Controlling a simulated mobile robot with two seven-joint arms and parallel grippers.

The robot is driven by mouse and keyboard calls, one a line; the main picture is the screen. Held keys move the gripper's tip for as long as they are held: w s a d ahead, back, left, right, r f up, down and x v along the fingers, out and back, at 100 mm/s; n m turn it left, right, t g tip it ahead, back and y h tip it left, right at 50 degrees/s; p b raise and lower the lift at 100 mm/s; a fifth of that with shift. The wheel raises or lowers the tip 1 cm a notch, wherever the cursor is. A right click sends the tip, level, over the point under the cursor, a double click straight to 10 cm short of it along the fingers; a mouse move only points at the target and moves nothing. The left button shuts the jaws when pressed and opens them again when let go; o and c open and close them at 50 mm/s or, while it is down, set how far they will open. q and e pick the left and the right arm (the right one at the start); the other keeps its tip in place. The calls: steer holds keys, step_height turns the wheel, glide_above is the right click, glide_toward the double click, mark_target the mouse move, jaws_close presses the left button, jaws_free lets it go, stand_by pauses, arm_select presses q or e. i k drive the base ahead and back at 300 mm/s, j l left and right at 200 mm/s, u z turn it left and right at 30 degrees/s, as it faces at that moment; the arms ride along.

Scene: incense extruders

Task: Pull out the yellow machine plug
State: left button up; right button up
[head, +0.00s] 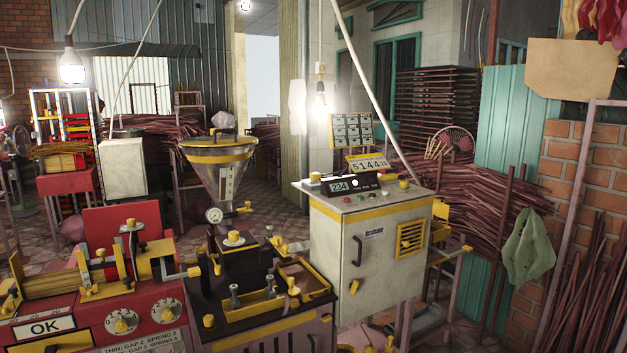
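A red and yellow machine (90,300) stands at the front left, with dials and an OK label. Beside it is a dark machine with yellow trim (262,312), under a metal hopper with yellow bands (219,160). A grey cabinet (350,245) stands right of it, with a yellow vent (411,238) and yellow knobs on top. Yellow fittings (440,231) stick out from its right side. I cannot tell which yellow part, if any, is the plug; no power cord to one is clear. Neither of my grippers is in view.
Stacks of reddish sticks (470,205) and a brick wall (596,180) close off the right side. A green cloth (528,246) hangs there. Lit bulbs (71,68) hang from above. Tiled floor (285,182) shows behind the machines, with sticks around it.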

mark_target(315, 175)
steer(key=i+j, duration=0.1)
steer(key=i+l, duration=0.2)
steer(key=l, duration=0.2)
steer(key=i+l, duration=0.15)
steer(key=l, duration=0.2)
steer(key=i+l, duration=0.2)
steer(key=l, duration=0.2)
steer(key=i+l, duration=0.15)
steer(key=l, duration=0.2)
steer(key=i+l, duration=0.2)
steer(key=l, duration=0.2)
steer(key=i+l, duration=0.2)
steer(key=l, duration=0.15)
steer(key=i+l, duration=0.15)
steer(key=l, duration=0.25)
steer(key=u, duration=2.3)
